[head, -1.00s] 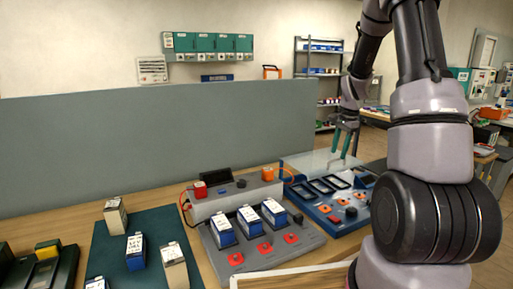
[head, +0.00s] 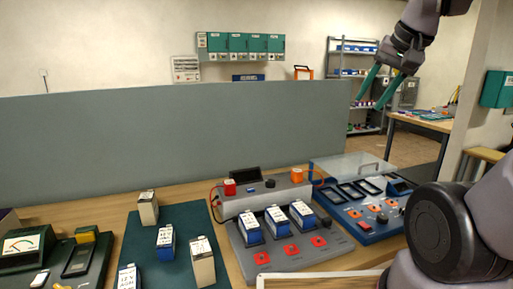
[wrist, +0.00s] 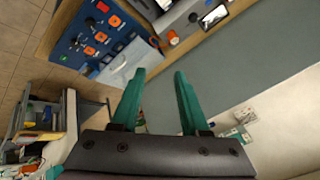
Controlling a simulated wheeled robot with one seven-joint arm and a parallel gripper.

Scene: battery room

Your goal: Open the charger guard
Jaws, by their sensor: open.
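The charger guard (head: 350,166) is a clear panel with a grey handle (head: 378,168), at the back of the blue charger (head: 365,228) on the right of the bench. I cannot tell its exact angle. In the wrist view the pale clear guard (wrist: 124,62) shows beside the blue charger (wrist: 88,35), upper left of the fingers. My gripper (head: 370,103) has two green fingers, held apart and empty, high above and behind the guard. It does not touch the guard. In the wrist view the gripper (wrist: 160,72) has nothing between its fingers.
A grey charger (head: 280,255) holding several blue batteries stands left of the blue one. Other batteries stand on a dark green mat (head: 185,270). A grey partition (head: 150,140) runs behind the bench. Shelves (head: 345,70) stand farther back.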

